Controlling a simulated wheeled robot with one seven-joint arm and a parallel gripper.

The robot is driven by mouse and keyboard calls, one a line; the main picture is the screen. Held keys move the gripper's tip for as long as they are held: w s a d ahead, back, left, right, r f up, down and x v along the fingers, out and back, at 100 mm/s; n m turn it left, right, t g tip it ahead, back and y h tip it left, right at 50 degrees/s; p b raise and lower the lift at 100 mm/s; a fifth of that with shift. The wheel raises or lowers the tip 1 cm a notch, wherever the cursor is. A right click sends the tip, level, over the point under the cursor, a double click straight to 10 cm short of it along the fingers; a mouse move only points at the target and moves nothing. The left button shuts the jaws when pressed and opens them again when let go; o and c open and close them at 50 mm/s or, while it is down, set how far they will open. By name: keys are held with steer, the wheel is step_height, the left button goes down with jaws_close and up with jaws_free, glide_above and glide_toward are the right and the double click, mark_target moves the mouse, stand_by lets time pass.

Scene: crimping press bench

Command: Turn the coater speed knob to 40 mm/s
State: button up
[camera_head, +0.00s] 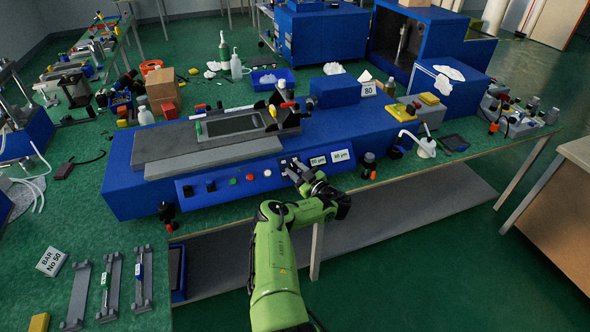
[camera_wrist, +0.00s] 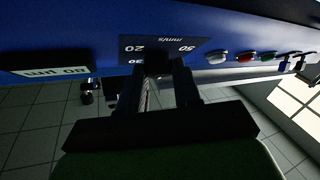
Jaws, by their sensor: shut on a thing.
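The coater (camera_head: 130,200) is a long blue machine on the green bench. Its front panel carries the speed knob (camera_wrist: 157,62), a small dark knob on a black dial plate (camera_wrist: 190,46) marked "mm/s" in white, upside down in the wrist view. My gripper (camera_wrist: 158,72) is at the panel, its two dark fingers shut on the knob. In the head view my gripper (camera_head: 295,170) reaches the panel left of the white labels and hides the knob. The fingers cover part of the dial. I cannot tell which number the knob points to.
Left of my gripper, the panel has a red button (camera_head: 250,177), a green button (camera_head: 234,181) and black switches (camera_head: 211,186). A white "µm" label (camera_head: 341,156) is on the right. Bottles and tools crowd the bench behind. The floor in front is clear.

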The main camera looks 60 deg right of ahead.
steer(key=n+y, duration=0.1)
steer(key=n, duration=0.1)
steer(key=n+y+b, duration=0.1)
steer(key=n+y, duration=0.1)
steer(key=shift+d+f+n+y, duration=0.1)
steer(key=shift+d+n+y, duration=0.1)
steer(key=shift+n+y, duration=0.1)
steer(key=shift+d+n+y+b, duration=0.1)
steer(key=shift+n+y+b, duration=0.85)
steer(key=shift+n, duration=0.35)
steer(key=shift+r, duration=0.2)
steer(key=o, duration=1.1)
steer(key=shift+c, duration=0.2)
steer(key=shift+s, duration=0.1)
